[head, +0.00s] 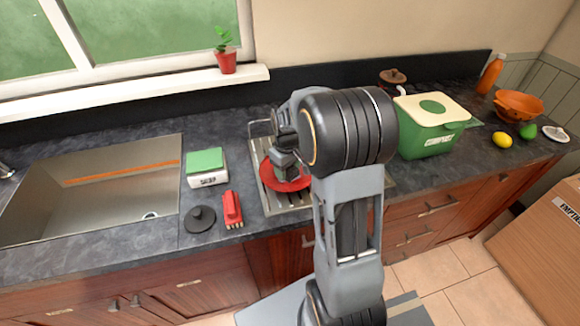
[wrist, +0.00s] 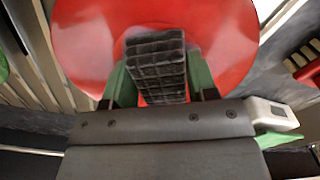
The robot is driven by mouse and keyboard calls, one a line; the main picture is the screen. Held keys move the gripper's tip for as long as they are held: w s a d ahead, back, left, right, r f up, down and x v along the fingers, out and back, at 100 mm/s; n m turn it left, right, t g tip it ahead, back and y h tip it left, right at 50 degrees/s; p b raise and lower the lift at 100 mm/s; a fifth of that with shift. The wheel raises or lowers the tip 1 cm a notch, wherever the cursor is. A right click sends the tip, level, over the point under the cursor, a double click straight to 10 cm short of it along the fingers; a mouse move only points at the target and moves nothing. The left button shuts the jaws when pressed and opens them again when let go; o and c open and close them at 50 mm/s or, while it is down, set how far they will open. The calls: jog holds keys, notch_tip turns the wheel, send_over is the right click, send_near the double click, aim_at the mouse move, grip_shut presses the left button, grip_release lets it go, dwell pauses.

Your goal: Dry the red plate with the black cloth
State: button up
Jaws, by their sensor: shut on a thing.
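The red plate (head: 283,178) lies on the metal drying rack right of the sink, partly hidden behind my arm. In the wrist view the red plate (wrist: 215,40) fills the upper middle and has pale glossy patches. My gripper (wrist: 158,88) is shut on the black cloth (wrist: 156,62), a dark folded block with a quilted pattern between green fingers. The cloth is over the plate; whether it touches the plate I cannot tell. In the head view my gripper (head: 287,166) is above the plate, and the cloth is hard to make out.
The metal rack (head: 277,206) borders a green-lidded box (head: 207,168), a red brush-like thing (head: 232,209) and a black disc (head: 200,218) at left. A green compost bin (head: 430,127) stands at right. An orange colander (head: 518,105), lemon (head: 502,140) and orange bottle (head: 490,74) are further right.

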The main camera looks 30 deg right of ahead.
jog(key=shift+w+d, duration=0.2)
jog(key=shift+d, duration=0.4)
jog(key=shift+s+a, duration=0.25)
jog(key=shift+a, duration=0.5)
jog(key=shift+w+d, duration=0.25)
jog(key=shift+d, duration=0.45)
jog(key=shift+s+a, duration=0.1)
jog(key=shift+a, duration=0.2)
jog(key=shift+r, duration=0.1)
notch_tip(320, 180, up, 7)
jog(key=p, duration=0.5)
jog(key=shift+p, duration=0.3)
